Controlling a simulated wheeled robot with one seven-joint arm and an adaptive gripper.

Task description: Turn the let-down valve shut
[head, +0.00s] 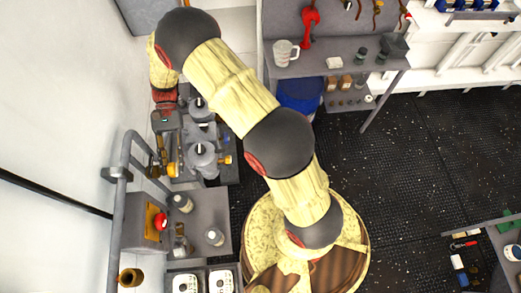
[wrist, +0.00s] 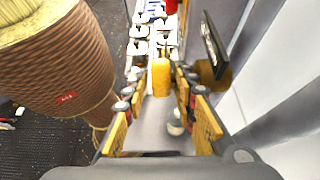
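A yellow, block-like handle (wrist: 161,77), which seems to be the let-down valve's, sits between the fingertips in the wrist view. My gripper (wrist: 160,85) is open, with one orange-padded finger on each side of it. I cannot tell whether either finger touches the handle. In the head view my gripper (head: 160,162) points down beside the grey machinery at the left wall, and a yellow part (head: 173,169) shows at its tip. The valve's body is mostly hidden by my gripper and arm.
Grey cylinders with an orange knob (head: 226,159) stand right of my gripper. A grey pipe rail (head: 128,160) runs close on its left. An orange panel with a red button (head: 161,222) and small jars (head: 214,237) lie nearer. A brass fitting (wrist: 208,72) is close to the right finger.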

